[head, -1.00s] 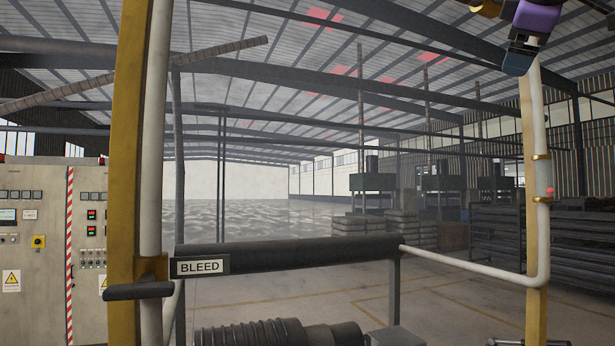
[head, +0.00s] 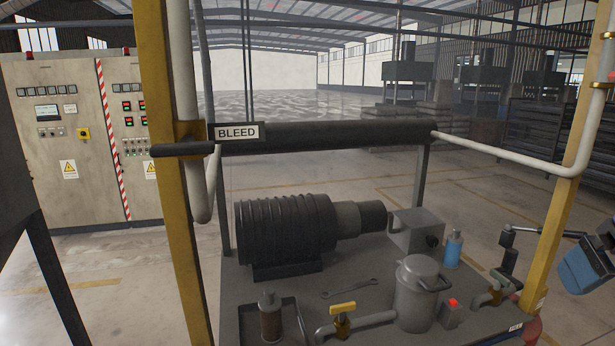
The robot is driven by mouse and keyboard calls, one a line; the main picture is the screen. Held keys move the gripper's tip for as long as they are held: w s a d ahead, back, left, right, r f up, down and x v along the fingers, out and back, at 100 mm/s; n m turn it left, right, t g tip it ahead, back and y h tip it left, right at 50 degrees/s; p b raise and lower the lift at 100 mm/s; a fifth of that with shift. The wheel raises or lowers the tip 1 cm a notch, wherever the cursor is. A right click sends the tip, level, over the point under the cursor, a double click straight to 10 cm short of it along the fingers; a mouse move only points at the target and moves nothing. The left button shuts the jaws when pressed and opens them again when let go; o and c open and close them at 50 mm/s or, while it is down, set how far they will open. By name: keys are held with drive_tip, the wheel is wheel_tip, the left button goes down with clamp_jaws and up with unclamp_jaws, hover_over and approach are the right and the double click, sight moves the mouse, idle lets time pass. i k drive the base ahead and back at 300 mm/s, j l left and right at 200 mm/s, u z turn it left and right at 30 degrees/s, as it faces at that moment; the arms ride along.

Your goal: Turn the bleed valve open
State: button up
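A white BLEED sign (head: 237,132) sits at the left end of a thick dark horizontal bar. Beside it, at the left yellow post, a short dark lever (head: 181,149) lies level across a brass-coloured valve body (head: 189,131) on a pale vertical pipe. Nothing touches the lever. I cannot make out both fingers.
A bench (head: 380,275) below holds a ribbed dark motor (head: 285,228), a metal pot (head: 418,293), a blue bottle (head: 453,249) and a wrench (head: 349,289). A yellow-handled valve (head: 343,309) stands at its front. The right yellow post (head: 573,190) and pale pipe frame the space.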

sight(187, 145)
drive_tip(key=u, duration=1.35)
